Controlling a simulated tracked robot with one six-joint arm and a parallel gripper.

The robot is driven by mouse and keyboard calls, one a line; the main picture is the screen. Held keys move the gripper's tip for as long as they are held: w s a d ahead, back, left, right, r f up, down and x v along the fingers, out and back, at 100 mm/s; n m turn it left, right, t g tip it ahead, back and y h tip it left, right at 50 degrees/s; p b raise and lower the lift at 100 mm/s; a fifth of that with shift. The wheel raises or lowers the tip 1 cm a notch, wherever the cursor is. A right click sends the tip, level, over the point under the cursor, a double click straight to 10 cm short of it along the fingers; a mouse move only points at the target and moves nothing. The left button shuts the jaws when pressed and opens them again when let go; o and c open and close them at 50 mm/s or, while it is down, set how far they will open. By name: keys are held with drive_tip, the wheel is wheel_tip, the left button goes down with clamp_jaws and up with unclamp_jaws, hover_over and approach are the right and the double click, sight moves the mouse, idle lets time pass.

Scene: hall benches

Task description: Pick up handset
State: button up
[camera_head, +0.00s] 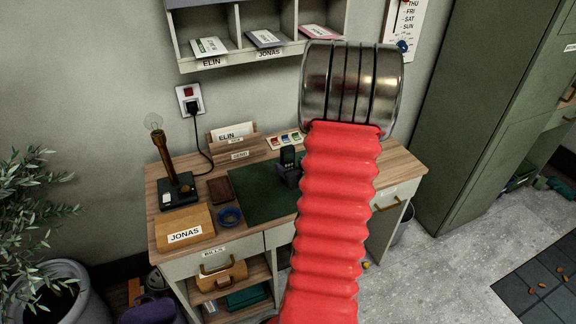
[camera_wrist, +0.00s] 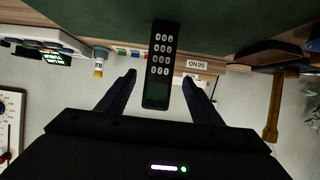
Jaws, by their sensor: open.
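In the wrist view, which looks upside down, the black handset (camera_wrist: 163,50) shows pale keys and a dim screen. My gripper (camera_wrist: 159,78) is open, with one dark finger on each side of the handset's screen end in the picture. A gap shows on both sides. I cannot tell how far the handset lies between the fingers in depth.
A lamp (camera_head: 160,150), a blue ring of tape (camera_head: 230,217) and a JONAS box (camera_head: 186,228) stand on the desk's left side. Letter holders (camera_head: 240,148) line the back. Pigeonholes (camera_head: 260,20) hang above. A green cabinet (camera_head: 480,110) stands at the right.

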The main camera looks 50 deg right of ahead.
sight(289, 162)
drive_tip(key=shift+x, duration=2.5)
drive_tip(key=shift+s, duration=0.1)
drive_tip(key=shift+c, duration=0.2)
drive_tip(key=c, duration=1.2)
drive_tip(key=shift+c, duration=0.2)
drive_tip(key=shift+r, duration=5.05)
drive_tip(key=shift+c, duration=0.2)
